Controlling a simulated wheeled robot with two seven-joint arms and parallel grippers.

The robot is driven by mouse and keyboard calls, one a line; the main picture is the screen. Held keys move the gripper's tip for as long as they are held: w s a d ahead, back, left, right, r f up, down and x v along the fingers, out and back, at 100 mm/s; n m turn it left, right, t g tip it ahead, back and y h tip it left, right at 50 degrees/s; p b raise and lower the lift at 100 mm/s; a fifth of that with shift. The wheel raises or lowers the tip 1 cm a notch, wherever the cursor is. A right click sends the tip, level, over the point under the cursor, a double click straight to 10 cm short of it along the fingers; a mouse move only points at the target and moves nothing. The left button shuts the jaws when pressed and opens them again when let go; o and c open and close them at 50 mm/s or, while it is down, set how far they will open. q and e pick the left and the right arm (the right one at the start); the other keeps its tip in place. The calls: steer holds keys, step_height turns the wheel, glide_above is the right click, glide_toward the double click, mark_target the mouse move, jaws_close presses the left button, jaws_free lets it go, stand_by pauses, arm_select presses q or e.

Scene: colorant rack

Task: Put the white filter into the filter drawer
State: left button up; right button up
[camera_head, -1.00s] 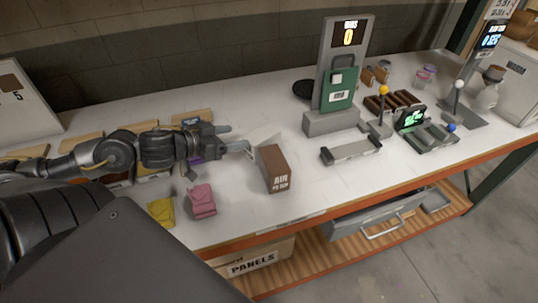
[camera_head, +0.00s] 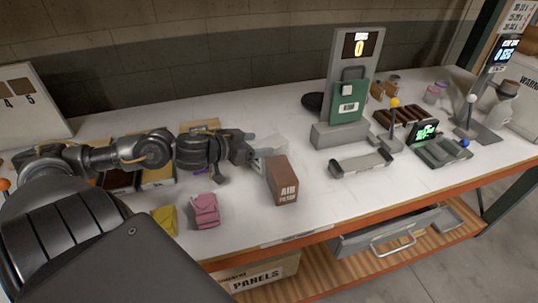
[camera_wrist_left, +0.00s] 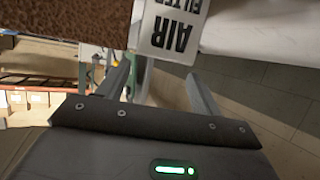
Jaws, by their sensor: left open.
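A brown box labelled AIR FILTER (camera_head: 283,180) stands on the white bench near its front edge. A pale white panel (camera_head: 272,143) shows just behind it, partly hidden by my gripper; I cannot tell whether it is the filter. My left gripper (camera_head: 262,153) is open at the box's left side, close to the panel. In the left wrist view the open fingers (camera_wrist_left: 160,85) point toward the box's white label (camera_wrist_left: 173,25), with a pale strip between them. A grey drawer with a handle (camera_head: 396,246) sits below the bench. My right gripper is not in view.
Pink (camera_head: 205,210) and yellow (camera_head: 166,219) packets lie left of the box. A grey stand with a green panel (camera_head: 348,97) and a low grey holder (camera_head: 361,164) are to the right. A PANELS box (camera_head: 257,277) is on the lower shelf.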

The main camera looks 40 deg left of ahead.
mark_target(269, 144)
arm_select(q)
steer(key=shift+w+d+f, duration=0.1)
steer(key=shift+w, duration=0.2)
steer(key=x, duration=0.4)
steer(key=shift+s+f, duration=0.1)
steer(key=shift+f, duration=0.2)
steer(key=shift+d+f, duration=0.1)
steer(key=shift+f, duration=0.3)
steer(key=shift+w+f, duration=0.1)
steer(key=shift+w, duration=0.15)
steer(key=c, duration=0.8)
step_height(269, 144, up, 10)
steer(key=p, duration=0.3)
steer(key=shift+w, duration=0.2)
steer(key=shift+r, duration=0.35)
